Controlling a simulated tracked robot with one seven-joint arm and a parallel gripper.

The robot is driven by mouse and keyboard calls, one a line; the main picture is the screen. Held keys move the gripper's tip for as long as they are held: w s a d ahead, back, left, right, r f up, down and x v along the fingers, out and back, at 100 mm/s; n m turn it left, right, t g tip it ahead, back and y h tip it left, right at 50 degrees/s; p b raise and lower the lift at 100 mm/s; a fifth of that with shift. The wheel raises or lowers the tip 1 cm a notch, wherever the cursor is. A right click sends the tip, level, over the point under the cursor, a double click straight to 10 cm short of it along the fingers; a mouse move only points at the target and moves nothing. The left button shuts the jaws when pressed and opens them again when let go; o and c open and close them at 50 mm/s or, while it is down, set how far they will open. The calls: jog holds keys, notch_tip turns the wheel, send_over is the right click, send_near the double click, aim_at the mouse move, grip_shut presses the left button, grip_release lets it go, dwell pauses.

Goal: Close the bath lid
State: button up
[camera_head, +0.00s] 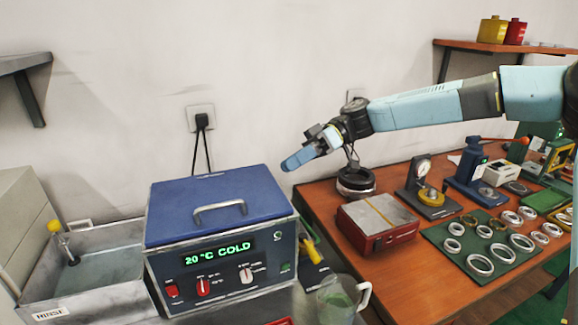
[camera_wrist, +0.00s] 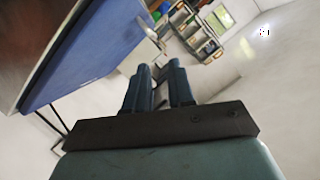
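The bath (camera_head: 220,268) is a dark box with knobs and a lit green display reading "20 °C COLD". Its blue lid (camera_head: 185,205) with a grey handle (camera_head: 220,205) lies flat on top and appears closed. My gripper (camera_head: 284,165) is in the air beyond the lid's right rear corner, apart from it, pointing left. In the wrist view the two fingers of my gripper (camera_wrist: 158,66) show a narrow gap with nothing between them. A blue surface, apparently the lid (camera_wrist: 95,50), fills the upper left of the wrist view.
A rinse tank (camera_head: 90,268) stands left of the bath. A glass beaker (camera_head: 338,300) stands at its right front. The wooden bench (camera_head: 395,265) on the right carries a red box (camera_head: 377,228), a green mat with rings (camera_head: 460,252) and several instruments. A wall socket (camera_head: 200,117) is behind.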

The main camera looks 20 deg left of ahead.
jog(key=shift+v, duration=1.1)
